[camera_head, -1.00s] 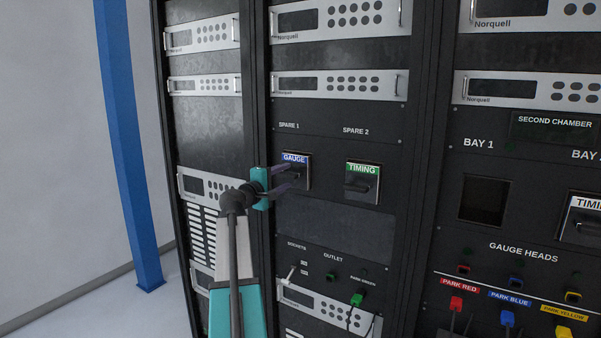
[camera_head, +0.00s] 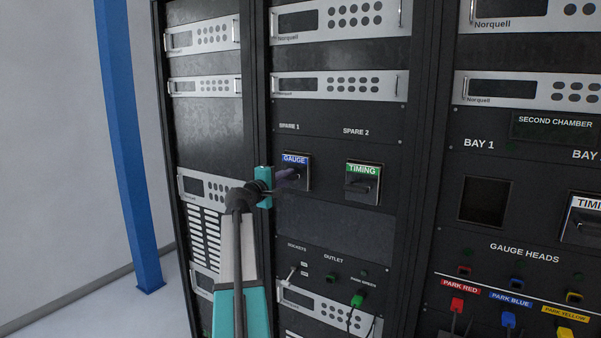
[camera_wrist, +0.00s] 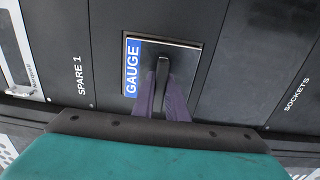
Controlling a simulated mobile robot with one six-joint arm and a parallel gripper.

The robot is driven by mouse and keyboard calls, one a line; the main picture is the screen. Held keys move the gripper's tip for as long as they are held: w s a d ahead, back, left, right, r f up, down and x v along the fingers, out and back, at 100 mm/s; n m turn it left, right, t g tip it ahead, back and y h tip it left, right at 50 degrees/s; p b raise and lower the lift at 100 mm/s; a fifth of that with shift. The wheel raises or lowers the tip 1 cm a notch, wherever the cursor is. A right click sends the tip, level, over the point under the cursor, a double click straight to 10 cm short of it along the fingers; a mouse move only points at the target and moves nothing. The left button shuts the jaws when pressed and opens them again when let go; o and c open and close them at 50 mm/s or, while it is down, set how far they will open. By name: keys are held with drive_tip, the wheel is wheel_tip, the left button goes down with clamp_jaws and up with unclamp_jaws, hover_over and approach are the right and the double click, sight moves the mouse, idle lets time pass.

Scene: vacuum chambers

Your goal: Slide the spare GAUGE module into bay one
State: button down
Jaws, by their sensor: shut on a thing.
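The GAUGE module (camera_head: 298,164), with a blue label and a dark handle, sits in the SPARE 1 slot of the middle rack. It also shows in the wrist view (camera_wrist: 183,57), turned sideways. My gripper (camera_head: 290,175) reaches it from the left, and its purple fingers are shut on the module's handle (camera_wrist: 161,83). The wrist view shows one finger on each side of the handle (camera_wrist: 162,104). Bay one (camera_head: 485,201), under the BAY 1 label on the right rack, is an empty dark opening.
A green-labelled TIMING module (camera_head: 362,183) sits in SPARE 2, just right of the GAUGE module. Another TIMING module (camera_head: 582,218) sits right of bay one. Coloured plugs (camera_head: 456,304) and cables hang below bay one. A green plug (camera_head: 357,299) is below SPARE 2.

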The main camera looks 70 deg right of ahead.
drive_tip(key=b+v, duration=0.2)
drive_tip(key=v, duration=1.2)
idle(6.6)
